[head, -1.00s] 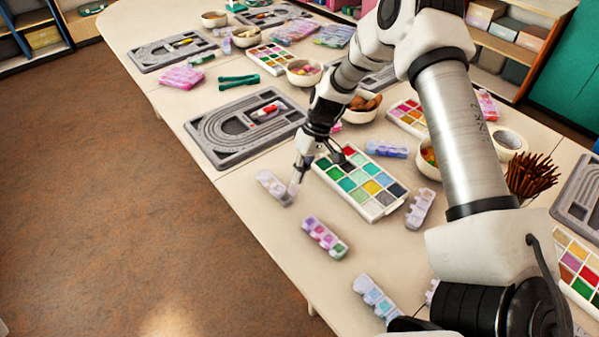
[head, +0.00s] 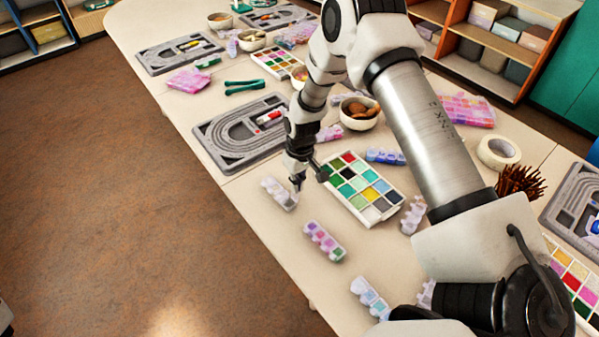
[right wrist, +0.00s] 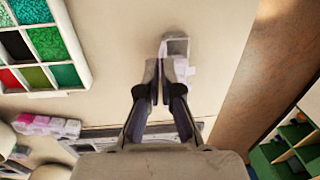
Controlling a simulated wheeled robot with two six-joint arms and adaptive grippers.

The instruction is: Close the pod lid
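A pale, translucent pod strip (head: 277,194) lies on the table left of the large color palette. My right gripper (head: 297,186) points down at its right end. In the right wrist view the pod strip (right wrist: 177,46) shows just beyond the fingertips, partly covered by the right finger. My right gripper (right wrist: 163,66) has its fingers drawn together, with nothing seen held between them. Whether the tips touch the strip, and how its lids stand, I cannot tell. My left gripper is not seen.
The color palette (head: 346,173) lies close to the right of my gripper. A purple-green pod strip (head: 324,241) and a blue one (head: 369,297) lie nearer. A grey bead board (head: 212,145) lies farther back. The table's left edge is close to the strip.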

